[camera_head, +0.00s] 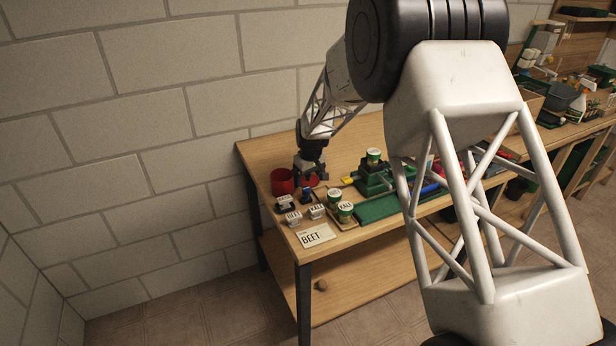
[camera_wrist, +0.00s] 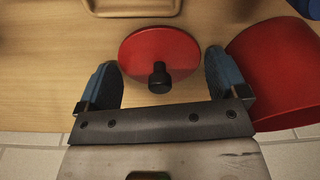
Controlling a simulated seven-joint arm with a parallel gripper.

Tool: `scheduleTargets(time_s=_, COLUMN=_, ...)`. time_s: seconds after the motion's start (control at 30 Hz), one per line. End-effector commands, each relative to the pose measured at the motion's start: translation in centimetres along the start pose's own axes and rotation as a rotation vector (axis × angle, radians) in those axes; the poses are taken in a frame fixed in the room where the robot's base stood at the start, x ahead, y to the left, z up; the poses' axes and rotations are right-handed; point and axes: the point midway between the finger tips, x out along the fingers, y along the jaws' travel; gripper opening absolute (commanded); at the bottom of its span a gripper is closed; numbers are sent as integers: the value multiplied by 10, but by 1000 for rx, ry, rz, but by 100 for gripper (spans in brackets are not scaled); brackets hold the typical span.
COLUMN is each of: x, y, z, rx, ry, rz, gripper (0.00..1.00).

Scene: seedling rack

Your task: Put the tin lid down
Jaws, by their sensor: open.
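The tin lid (camera_wrist: 158,52) is a red disc with a black knob. In the wrist view it lies flat on the wooden table, between my gripper's two blue fingers, with a gap on each side. My gripper (camera_wrist: 165,80) is open and holds nothing. The red tin (camera_wrist: 275,75) stands just right of the right finger in the wrist view. In the head view my gripper (camera_head: 311,172) is low over the table's back left part, next to the red tin (camera_head: 282,181).
Small labelled pots (camera_head: 334,198) and blocks stand in front of the gripper. A "BEET" card (camera_head: 315,236) lies at the table's front left corner. A green stand (camera_head: 372,180) and a green mat (camera_head: 385,206) are to the right. My own arm hides part of the table.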

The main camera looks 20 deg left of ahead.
Motion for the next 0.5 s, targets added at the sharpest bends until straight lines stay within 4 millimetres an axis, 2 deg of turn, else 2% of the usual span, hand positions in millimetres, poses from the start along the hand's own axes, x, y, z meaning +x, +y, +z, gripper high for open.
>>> scheduleTargets(time_s=0.27, x=-11, y=0, z=-1, rx=0, ry=1, rz=1, gripper=92)
scheduleTargets(time_s=0.5, x=-39, y=0, z=-1, rx=0, ry=1, rz=1, gripper=92)
